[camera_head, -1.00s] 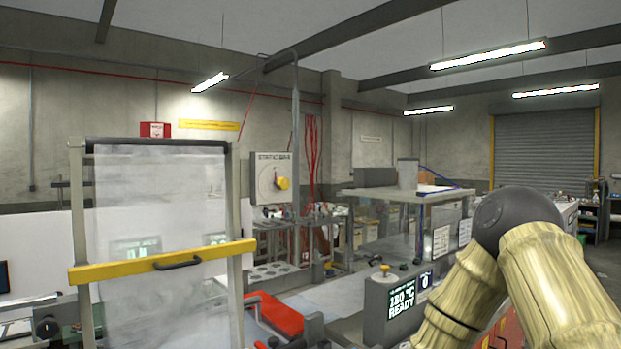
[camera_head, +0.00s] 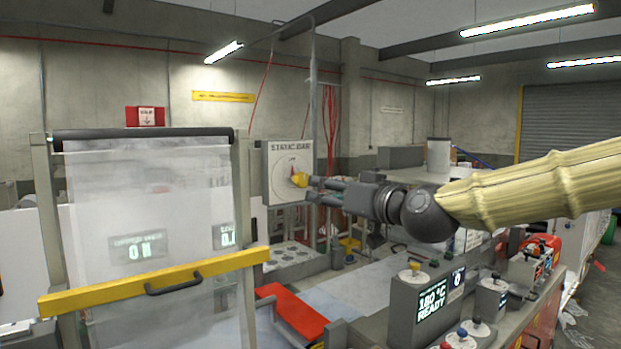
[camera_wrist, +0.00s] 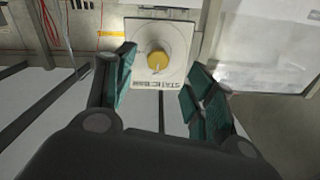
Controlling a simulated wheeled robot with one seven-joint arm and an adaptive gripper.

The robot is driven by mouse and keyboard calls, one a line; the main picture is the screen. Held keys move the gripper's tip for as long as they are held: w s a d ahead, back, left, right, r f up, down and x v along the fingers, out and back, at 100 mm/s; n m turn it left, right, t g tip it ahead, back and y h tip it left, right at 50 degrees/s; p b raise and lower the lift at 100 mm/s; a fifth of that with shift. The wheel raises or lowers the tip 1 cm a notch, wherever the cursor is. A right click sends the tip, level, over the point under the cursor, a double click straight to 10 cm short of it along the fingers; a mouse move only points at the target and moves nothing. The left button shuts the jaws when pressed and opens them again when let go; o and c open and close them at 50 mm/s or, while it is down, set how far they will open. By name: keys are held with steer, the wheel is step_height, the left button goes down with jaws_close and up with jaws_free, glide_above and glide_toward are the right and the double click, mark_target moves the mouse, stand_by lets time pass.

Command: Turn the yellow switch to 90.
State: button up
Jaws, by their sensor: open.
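The yellow switch (camera_head: 299,179) is a round knob on a pale square panel (camera_head: 279,160) lettered "STATIC BAR", upright behind the roll frame. In the wrist view the knob (camera_wrist: 159,62) sits near the middle of the panel (camera_wrist: 178,30), with a small mark at its lower edge. My gripper (camera_head: 314,189) reaches in from the right, its fingertips close to the knob. In the wrist view my gripper (camera_wrist: 157,75) is open, one green-padded finger on each side of the panel's lower part. The knob lies between and beyond the fingertips; I cannot tell whether they touch it.
A clear film sheet (camera_head: 140,210) with a yellow bar (camera_head: 160,283) stands at the left. A red pad (camera_head: 292,311) lies below the panel. A control box (camera_head: 437,303) reads "180 °C READY". A vertical pole (camera_head: 313,110) and red cables rise just beside the panel.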

mark_target(305, 180)
steer(key=shift+r+p+x, duration=0.25)
steer(key=shift+p+x, duration=0.65)
steer(key=shift+x, duration=0.85)
steer(key=shift+r+p+x, duration=0.2)
steer(key=shift+p+x, duration=0.7)
steer(key=shift+x, duration=0.8)
steer(key=shift+r+p+x, duration=0.25)
steer(key=shift+p+x, duration=0.65)
steer(key=shift+x, duration=0.85)
steer(key=shift+w+d, duration=0.15)
steer(key=shift+w, duration=0.05)
